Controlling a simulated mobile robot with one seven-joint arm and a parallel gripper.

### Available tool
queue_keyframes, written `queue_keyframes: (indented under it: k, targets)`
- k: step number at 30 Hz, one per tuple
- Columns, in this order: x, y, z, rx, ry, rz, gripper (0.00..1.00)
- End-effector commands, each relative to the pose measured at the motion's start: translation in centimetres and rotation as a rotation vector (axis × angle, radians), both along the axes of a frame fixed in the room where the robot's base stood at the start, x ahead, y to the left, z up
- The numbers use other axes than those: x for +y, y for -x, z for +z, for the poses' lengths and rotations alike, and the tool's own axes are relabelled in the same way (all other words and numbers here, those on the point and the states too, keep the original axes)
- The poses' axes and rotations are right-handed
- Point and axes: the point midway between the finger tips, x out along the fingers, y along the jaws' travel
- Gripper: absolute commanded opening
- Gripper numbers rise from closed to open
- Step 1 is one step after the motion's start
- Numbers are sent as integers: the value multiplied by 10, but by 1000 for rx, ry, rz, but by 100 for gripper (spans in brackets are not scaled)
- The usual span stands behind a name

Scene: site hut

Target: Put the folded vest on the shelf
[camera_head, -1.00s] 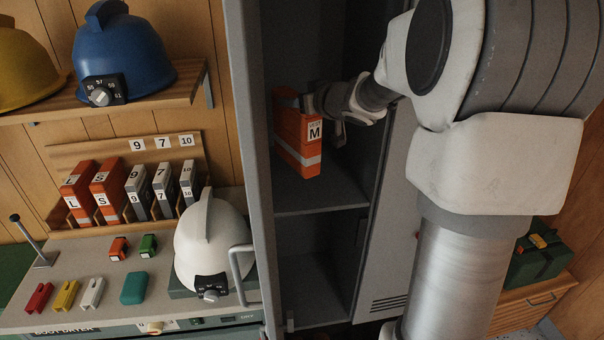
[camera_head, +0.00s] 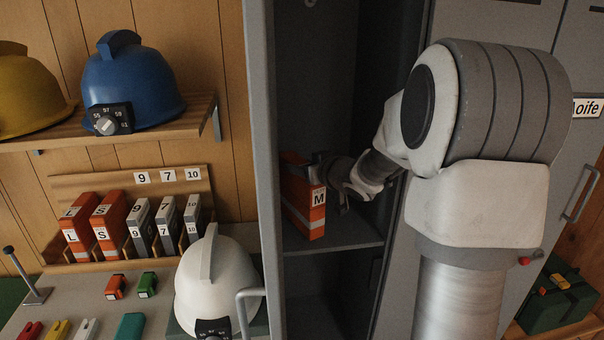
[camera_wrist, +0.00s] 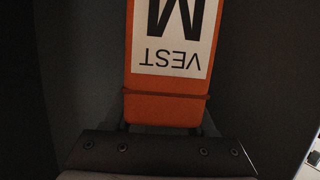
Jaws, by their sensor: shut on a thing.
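The folded vest (camera_head: 302,208) is an orange upright packet with a pale band and a white label reading M. It is inside the open locker, at the shelf (camera_head: 335,236). In the head view its lower edge appears at or just above the shelf surface; I cannot tell if it touches. My gripper (camera_head: 322,180) reaches in from the right and is shut on the vest. In the wrist view the vest (camera_wrist: 165,100) points away from the jaws, with its VEST M label upside down. The fingertips are mostly hidden.
The locker's left wall (camera_head: 265,150) stands close beside the vest. Left of it are a white helmet (camera_head: 222,285), a rack (camera_head: 75,262) of orange and grey packets, and a blue helmet (camera_head: 130,85) on a wall shelf. A green case (camera_head: 555,300) sits at the lower right.

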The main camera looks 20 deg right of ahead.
Motion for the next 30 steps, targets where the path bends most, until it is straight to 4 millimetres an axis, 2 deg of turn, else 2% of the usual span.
queue_keyframes:
  k: [13, 14, 18, 30]
  targets:
    - [0, 0, -9, -3, 0, 0, 0]
    - [0, 0, -9, -1, 0, 0, 60]
    - [0, 0, -8, -1, 1, 0, 85]
    - [-1, 3, -3, -2, 2, -1, 86]
